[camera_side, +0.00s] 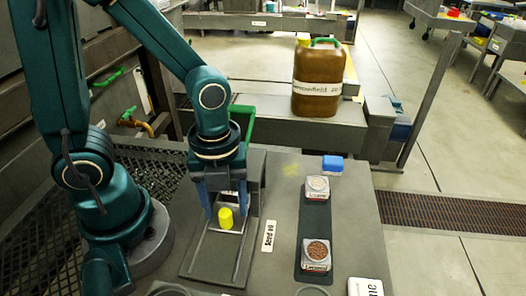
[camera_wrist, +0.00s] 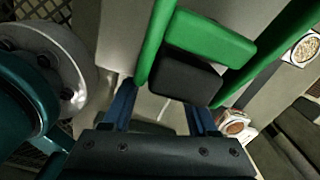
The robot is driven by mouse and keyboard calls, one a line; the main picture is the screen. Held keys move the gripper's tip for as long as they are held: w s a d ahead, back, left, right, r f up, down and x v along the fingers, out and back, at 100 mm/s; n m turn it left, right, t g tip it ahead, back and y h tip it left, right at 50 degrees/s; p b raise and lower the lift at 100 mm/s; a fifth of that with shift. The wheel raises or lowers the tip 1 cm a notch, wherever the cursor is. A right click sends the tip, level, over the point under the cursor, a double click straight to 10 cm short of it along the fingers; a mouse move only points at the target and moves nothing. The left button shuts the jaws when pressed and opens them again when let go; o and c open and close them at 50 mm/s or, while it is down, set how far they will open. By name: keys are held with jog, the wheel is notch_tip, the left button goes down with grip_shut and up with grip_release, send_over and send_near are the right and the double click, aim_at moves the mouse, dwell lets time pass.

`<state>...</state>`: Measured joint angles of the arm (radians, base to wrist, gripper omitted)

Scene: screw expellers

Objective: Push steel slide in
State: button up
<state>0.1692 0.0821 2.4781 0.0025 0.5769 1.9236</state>
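The steel slide (camera_side: 215,243) is a flat grey plate in a low channel at the front of the machine in the side view. A yellow knob (camera_side: 226,218) stands upright on it. My gripper (camera_side: 224,207) points down over the slide, its two blue fingers apart, with the knob low between or just in front of them. Whether a finger touches the knob cannot be told. In the wrist view my gripper (camera_wrist: 162,108) is open, with a pale surface between the fingers. The yellow knob does not show there.
A black block (camera_wrist: 185,76) and a green block (camera_wrist: 210,36) lie just past the fingers in the wrist view. A blue block (camera_side: 332,165) and brown jug (camera_side: 318,80) are behind.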

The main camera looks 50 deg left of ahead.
jog(key=shift+r, duration=0.15)
jog(key=shift+r, duration=2.45)
jog(key=shift+s+r+n, duration=0.55)
jog(key=shift+r+n, duration=0.1)
jog(key=shift+n, duration=0.55)
notch_tip(320, 180, up, 6)
jog(key=a+n+t, duration=0.1)
jog(key=n+t, duration=0.1)
jog(key=n, duration=0.8)
jog(key=w+a+n+t, duration=0.1)
jog(key=n+t, duration=0.2)
jog(key=n, duration=0.8)
jog(key=shift+a+f+n+t, duration=0.2)
jog(key=shift+a+n+t, duration=0.1)
jog(key=shift+a, duration=0.1)
jog(key=shift+c, duration=0.3)
